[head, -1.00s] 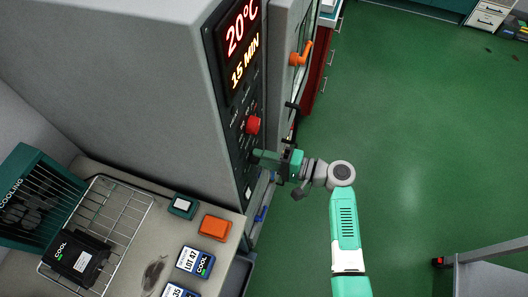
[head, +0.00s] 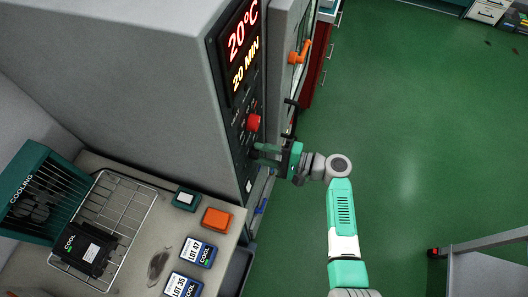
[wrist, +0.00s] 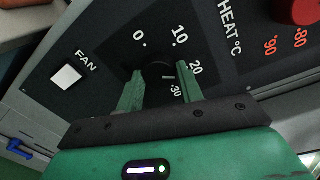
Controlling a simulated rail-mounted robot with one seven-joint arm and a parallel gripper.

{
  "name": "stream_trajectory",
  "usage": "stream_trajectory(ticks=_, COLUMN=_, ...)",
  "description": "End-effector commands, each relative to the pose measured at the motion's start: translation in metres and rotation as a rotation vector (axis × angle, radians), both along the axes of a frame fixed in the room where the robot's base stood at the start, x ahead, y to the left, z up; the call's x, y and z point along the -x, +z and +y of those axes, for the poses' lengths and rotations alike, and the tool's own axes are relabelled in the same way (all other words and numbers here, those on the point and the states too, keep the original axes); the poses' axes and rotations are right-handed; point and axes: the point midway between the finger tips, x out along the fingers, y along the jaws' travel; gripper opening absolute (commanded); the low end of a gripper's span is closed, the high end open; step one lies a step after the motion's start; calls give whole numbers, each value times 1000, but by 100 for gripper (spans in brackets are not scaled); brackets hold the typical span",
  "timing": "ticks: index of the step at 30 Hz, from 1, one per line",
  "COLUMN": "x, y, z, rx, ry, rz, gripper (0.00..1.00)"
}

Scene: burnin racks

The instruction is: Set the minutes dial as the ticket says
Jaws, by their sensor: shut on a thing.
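The minutes dial (wrist: 158,72) is a black knob on the dark panel, with 0, 10, 20 and 30 printed around it. Its white pointer mark faces about the 20. My gripper (wrist: 160,88) is shut on the dial, one green finger on each side. In the head view my gripper (head: 258,150) reaches the panel below the red knob, and hides the dial. The display (head: 243,45) reads 20°C and 20 MIN. I cannot make out a ticket with a minutes setting.
The red heat knob (head: 253,122) is just above my gripper, and a white FAN button (wrist: 67,77) is beside the dial. An orange handle (head: 300,54) sticks out farther back. The bench (head: 130,177) holds a wire rack, an orange block and lot cards.

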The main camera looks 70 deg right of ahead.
Motion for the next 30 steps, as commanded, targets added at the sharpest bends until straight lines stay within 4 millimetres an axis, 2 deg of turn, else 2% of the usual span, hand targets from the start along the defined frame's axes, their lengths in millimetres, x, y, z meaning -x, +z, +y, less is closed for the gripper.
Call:
stream_trajectory(ticks=4, x=0, y=0, z=0, rx=0, ry=0, rz=1, gripper=14)
stream_trajectory(ticks=5, x=0, y=-1, z=0, rx=0, ry=0, rz=1, gripper=40)
stream_trajectory(ticks=8, x=0, y=0, z=0, rx=0, ry=0, rz=1, gripper=58)
stream_trajectory(ticks=17, x=4, y=0, z=0, rx=1, ry=-2, rz=1, gripper=58)
stream_trajectory(ticks=27, x=66, y=4, z=-3, rx=1, ry=-3, rz=1, gripper=58)
stream_trajectory(ticks=30, x=75, y=5, z=-2, rx=1, ry=-1, rz=1, gripper=58)
